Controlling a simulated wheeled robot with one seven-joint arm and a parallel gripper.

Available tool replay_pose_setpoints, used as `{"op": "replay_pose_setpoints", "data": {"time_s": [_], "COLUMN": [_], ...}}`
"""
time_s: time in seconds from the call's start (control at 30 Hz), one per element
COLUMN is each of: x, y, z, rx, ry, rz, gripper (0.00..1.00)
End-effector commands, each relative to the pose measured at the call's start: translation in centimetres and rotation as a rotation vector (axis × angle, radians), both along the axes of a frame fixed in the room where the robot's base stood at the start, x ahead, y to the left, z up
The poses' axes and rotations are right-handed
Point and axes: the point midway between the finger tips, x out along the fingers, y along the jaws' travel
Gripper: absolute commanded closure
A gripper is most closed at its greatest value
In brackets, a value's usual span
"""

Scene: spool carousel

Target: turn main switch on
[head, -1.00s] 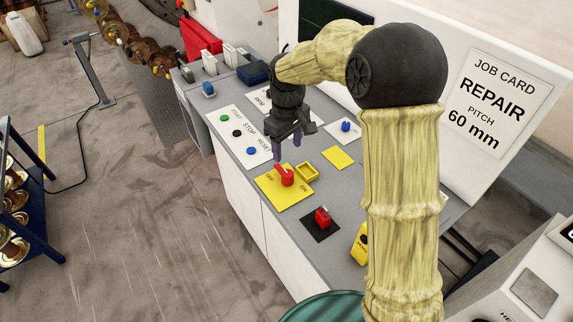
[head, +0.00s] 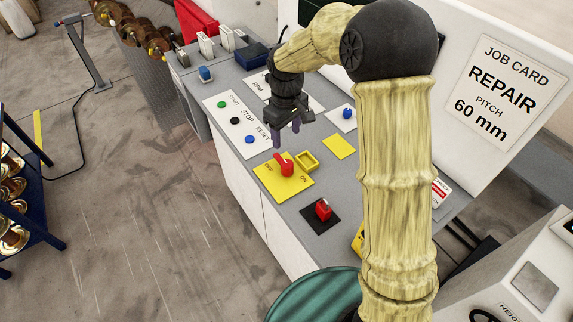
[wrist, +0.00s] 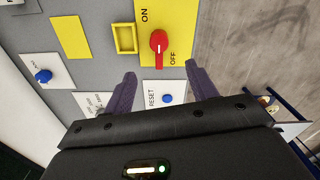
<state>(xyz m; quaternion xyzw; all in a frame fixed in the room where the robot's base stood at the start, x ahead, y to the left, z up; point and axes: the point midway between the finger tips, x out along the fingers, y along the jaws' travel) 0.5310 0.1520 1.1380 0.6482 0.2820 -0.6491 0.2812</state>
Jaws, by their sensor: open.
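The main switch is a red rotary knob (head: 287,167) with a pale mark, on a yellow plate (head: 262,177) lettered OFF and ON. In the wrist view the knob (wrist: 158,44) lies just beyond the fingertips, its narrow end towards the gripper, nearer the OFF lettering than ON. My gripper (head: 287,137) is open and empty above the panel, on the RESET side of the knob. In the wrist view its purple fingers (wrist: 160,72) stand apart with the blue RESET button (wrist: 168,99) showing between them. They do not touch the knob.
A raised yellow frame (head: 306,161) sits beside the knob. A red switch (head: 323,209) on a black plate lies nearer the front. START, STOP and RESET buttons (head: 235,121) line the panel's left edge. The job card board (head: 497,85) stands behind.

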Motion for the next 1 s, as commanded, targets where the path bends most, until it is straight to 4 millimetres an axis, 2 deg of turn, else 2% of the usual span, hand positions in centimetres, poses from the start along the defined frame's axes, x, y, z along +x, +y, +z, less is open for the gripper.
{"op": "replay_pose_setpoints", "data": {"time_s": [0.7, 0.83, 1.0], "x": [-0.1, 0.0, 0.0], "y": [0.0, -0.1, 0.0], "z": [-12.4, -13.9, -14.6], "rx": [-0.001, -0.001, -0.001], "ry": [0.004, 0.001, -0.001], "rz": [0.000, -0.001, 0.000], "gripper": [0.43, 0.43, 0.43]}}
